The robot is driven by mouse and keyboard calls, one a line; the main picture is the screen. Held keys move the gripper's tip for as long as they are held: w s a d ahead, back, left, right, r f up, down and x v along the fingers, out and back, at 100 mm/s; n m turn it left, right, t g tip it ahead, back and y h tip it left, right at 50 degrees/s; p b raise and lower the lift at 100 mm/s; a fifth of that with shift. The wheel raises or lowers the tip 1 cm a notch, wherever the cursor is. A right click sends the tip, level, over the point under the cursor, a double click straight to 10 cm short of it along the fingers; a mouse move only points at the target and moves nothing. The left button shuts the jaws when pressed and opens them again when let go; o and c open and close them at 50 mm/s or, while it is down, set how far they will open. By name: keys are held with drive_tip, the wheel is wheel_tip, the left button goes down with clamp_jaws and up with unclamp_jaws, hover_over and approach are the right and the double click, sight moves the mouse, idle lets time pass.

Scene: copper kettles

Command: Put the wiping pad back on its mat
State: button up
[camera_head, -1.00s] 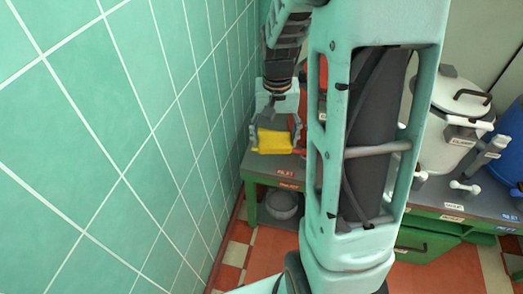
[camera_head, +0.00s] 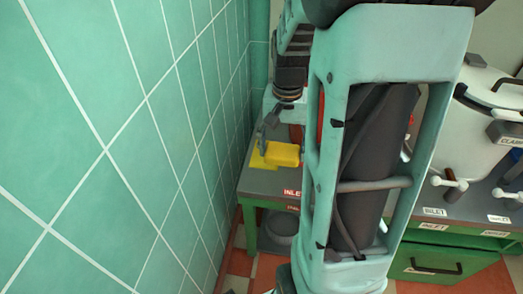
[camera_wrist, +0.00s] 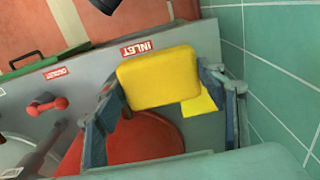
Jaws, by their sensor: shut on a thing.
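The yellow wiping pad (camera_head: 283,153) is a thick block near the left end of the grey table, by the green tiled wall. My gripper (camera_wrist: 161,86) is shut on the pad (camera_wrist: 158,77), with a finger on each side of it in the wrist view. A flat, brighter yellow mat (camera_head: 265,161) shows under and to the left of the pad in the head view. In the wrist view part of the mat (camera_wrist: 201,104) peeks out past the pad's lower right. The pad covers the rest. I cannot tell whether the pad touches the mat.
The tiled wall (camera_head: 130,130) stands close on the left. A round red thing (camera_wrist: 130,142) is close to my gripper in the wrist view. A white lidded vessel (camera_head: 480,115) with a tap stands to the right. My own arm hides the table's middle.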

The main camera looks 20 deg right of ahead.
drive_tip(key=w+f+b, duration=0.1)
drive_tip(key=w+f, duration=0.2)
drive_tip(key=w, duration=0.1)
drive_tip(key=w+d+f+b, duration=0.1)
drive_tip(key=w+f, duration=0.2)
drive_tip(key=w, duration=0.1)
drive_tip(key=w+f+b, duration=0.2)
drive_tip(key=w+f, duration=0.1)
drive_tip(key=w, duration=0.2)
drive_tip(key=shift+d, duration=0.4)
drive_tip(key=shift+w+f, duration=0.3)
drive_tip(key=shift+f, duration=0.15)
drive_tip(key=shift+w+d+f+b, duration=0.15)
drive_tip(key=shift+f+b, duration=0.5)
drive_tip(key=shift+f, duration=0.9)
drive_tip(key=shift+f, duration=0.15)
drive_tip(key=o, duration=1.1)
